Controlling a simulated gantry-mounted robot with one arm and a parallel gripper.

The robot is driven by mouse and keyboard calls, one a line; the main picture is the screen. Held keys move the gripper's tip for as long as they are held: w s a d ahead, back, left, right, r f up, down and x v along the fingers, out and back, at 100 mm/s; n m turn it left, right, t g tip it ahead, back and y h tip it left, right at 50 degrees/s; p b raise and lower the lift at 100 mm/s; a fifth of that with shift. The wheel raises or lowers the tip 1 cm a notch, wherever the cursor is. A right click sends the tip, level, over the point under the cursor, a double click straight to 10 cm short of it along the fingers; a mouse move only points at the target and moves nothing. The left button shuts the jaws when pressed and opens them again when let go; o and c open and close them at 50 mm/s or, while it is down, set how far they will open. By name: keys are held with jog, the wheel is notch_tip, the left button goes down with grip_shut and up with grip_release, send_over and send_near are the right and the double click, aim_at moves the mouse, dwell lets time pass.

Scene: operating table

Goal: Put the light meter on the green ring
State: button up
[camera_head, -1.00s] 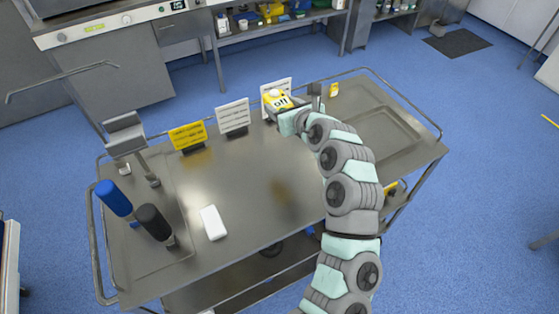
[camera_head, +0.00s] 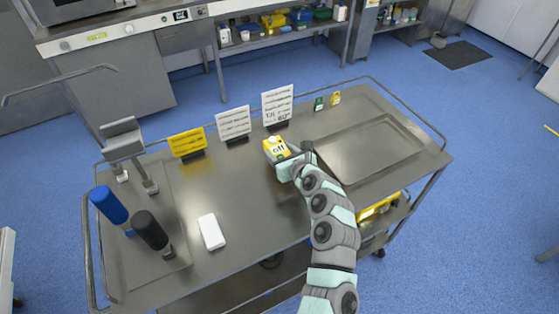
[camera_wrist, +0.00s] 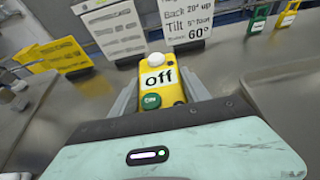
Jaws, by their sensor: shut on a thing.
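The light meter appears to be the yellow box (camera_head: 276,150) with a white dome on top and a label reading "off". It also shows in the wrist view (camera_wrist: 176,92), with a round green button on its face. My gripper (camera_head: 286,160) is shut on it, with one finger on each side in the wrist view (camera_wrist: 165,100). The meter is over the middle of the steel cart, in front of the tallest white sign. I cannot tell whether it touches the surface. I cannot make out a green ring on the cart; my arm hides part of the surface.
White signs (camera_head: 234,122) and a yellow sign (camera_head: 187,143) stand along the cart's back. Small green (camera_head: 319,104) and yellow (camera_head: 335,98) stands are right of them. A recessed tray (camera_head: 370,150) lies right. A white block (camera_head: 211,232) and blue (camera_head: 110,206) and black (camera_head: 152,230) handles are left.

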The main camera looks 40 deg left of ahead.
notch_tip(320, 180, down, 4)
jog(key=shift+s+r+b, duration=0.1)
jog(key=shift+r+b, duration=0.05)
jog(key=shift+b, duration=0.2)
jog(key=o, duration=1.6)
jog(key=shift+r, duration=0.15)
jog(key=p+v, duration=0.1)
jog(key=v, duration=0.9)
jog(key=shift+d+p, duration=0.35)
jog(key=shift+o, duration=0.4)
jog(key=shift+s+d+r, duration=0.25)
jog(key=shift+s+d, duration=0.05)
jog(key=shift+d, duration=0.2)
